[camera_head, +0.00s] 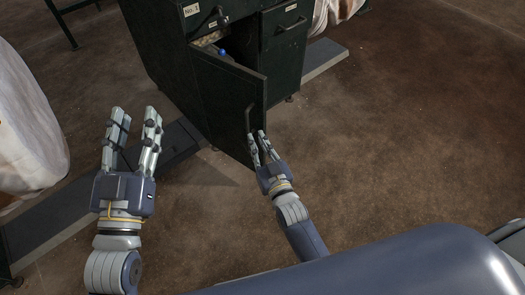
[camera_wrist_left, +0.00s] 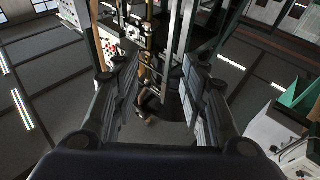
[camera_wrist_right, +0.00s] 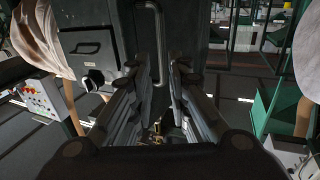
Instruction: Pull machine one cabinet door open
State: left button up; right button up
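The dark green machine one cabinet (camera_head: 170,60), labelled "No.1", stands at the top centre of the head view. Its door (camera_head: 226,95) is partly open, swung toward me, and a gap shows above its top edge. The door's upright bar handle (camera_head: 249,118) is on the outer face near the free edge; it also shows in the right wrist view (camera_wrist_right: 162,45). My right gripper (camera_head: 259,137) is at the handle's lower end, fingers apart, with the handle between or just beyond the tips; contact is unclear. My left gripper (camera_head: 134,115) is open and empty, left of the door.
A small blue-topped object (camera_head: 223,53) shows inside the cabinet. A drawer with a handle (camera_head: 292,24) is to the right of the opening. A white bulk bag (camera_head: 25,125) hangs at the left. A low dark beam (camera_head: 60,225) crosses the floor. The brown floor (camera_head: 420,110) at right is clear.

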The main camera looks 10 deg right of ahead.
jog(key=shift+s+d, duration=0.15)
jog(key=shift+s, duration=0.7)
jog(key=shift+s+d, duration=0.1)
jog(key=shift+s, duration=0.75)
